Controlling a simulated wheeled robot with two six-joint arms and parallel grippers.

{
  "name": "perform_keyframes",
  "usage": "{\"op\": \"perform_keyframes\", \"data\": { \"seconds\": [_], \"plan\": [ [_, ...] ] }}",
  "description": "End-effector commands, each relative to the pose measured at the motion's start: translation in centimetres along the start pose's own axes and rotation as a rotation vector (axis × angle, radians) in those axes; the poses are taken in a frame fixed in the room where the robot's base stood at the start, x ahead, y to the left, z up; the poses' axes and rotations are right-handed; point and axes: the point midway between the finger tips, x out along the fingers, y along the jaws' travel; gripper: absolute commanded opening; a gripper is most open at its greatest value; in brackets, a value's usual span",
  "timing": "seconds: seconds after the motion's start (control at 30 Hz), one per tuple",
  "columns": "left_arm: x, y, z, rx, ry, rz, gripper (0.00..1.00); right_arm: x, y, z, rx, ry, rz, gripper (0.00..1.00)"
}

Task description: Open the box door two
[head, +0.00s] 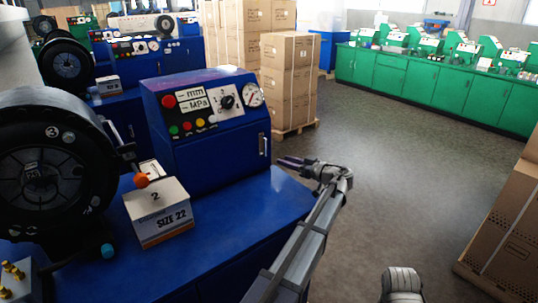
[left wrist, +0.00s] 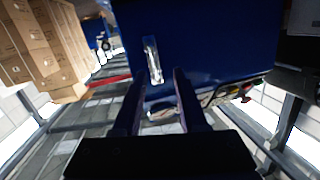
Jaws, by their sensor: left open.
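A blue control box (head: 185,135) with buttons, a dial and a gauge stands on the blue bench. Its right-hand side carries an upright silver door handle (head: 263,144). That side looks closed. My left gripper (head: 281,162) is open and empty to the right of the box, its fingers pointing left toward the handle side. In the left wrist view the silver handle (left wrist: 153,60) stands on the blue face (left wrist: 205,45), just beyond the fingertips (left wrist: 166,75) and nearer the left finger. I see no contact with the handle.
A carton marked 2 and SIZE 22 (head: 158,215) sits on the blue bench (head: 235,235). A large black crimper head (head: 45,165) stands at left. Stacked cartons (head: 288,80) are behind, with more cartons (head: 512,230) at far right. Open floor (head: 400,150) lies between.

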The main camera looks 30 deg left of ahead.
Motion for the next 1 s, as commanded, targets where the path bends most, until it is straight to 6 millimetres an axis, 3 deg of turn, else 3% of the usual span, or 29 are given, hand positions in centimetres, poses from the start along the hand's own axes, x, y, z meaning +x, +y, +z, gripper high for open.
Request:
{"op": "perform_keyframes", "data": {
  "seconds": [0.03, 0.2, 0.37, 0.8, 1.0],
  "plan": [
    [1.1, 0.9, -0.6, -0.035, 0.040, -0.009, 0.42, 0.5, -0.1, 0.0, 0.000, 0.000, 0.000, 0.50],
    [2.2, 1.3, -2.1, -0.096, 0.109, -0.013, 0.42, 0.7, -0.1, 0.0, 0.000, 0.000, 0.000, 0.50],
    [2.6, 1.3, -2.3, -0.101, 0.113, -0.014, 0.42, 0.7, -0.1, 0.0, 0.000, 0.000, 0.000, 0.50],
    [8.5, 1.2, -2.9, -0.099, 0.111, -0.015, 0.42, 0.7, -0.1, 0.0, 0.000, 0.000, 0.000, 0.50],
    [9.8, 1.1, -3.0, -0.099, 0.111, -0.013, 0.42, 0.7, -0.1, 0.0, 0.000, 0.000, 0.000, 0.50]
  ]
}}
